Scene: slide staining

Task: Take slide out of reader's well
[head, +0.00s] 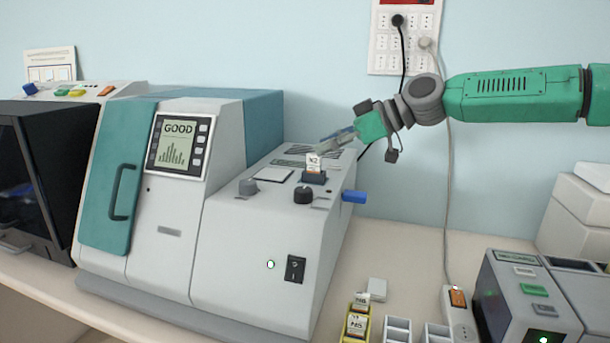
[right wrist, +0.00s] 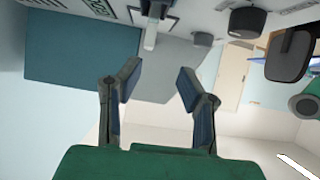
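The reader (head: 255,235) is a grey and teal bench machine whose screen reads "GOOD". A white slide with a small dark label (head: 313,160) stands upright in the dark well (head: 315,178) on its top; its lower part is hidden in the well. My right gripper (head: 335,139) is just above and behind the slide, coming in from the right. In the right wrist view my right gripper (right wrist: 156,82) has its fingers apart with nothing between them. The slide (right wrist: 150,36) shows ahead of the fingertips, apart from them. My left gripper is not in view.
Knobs, including a black one (head: 303,194), sit near the well, and a blue handle (head: 354,197) sticks out at the reader's right side. A yellow rack (head: 357,322) with slides, white racks (head: 397,330) and another device (head: 525,305) stand at front right. A dark cabinet (head: 40,180) is at left.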

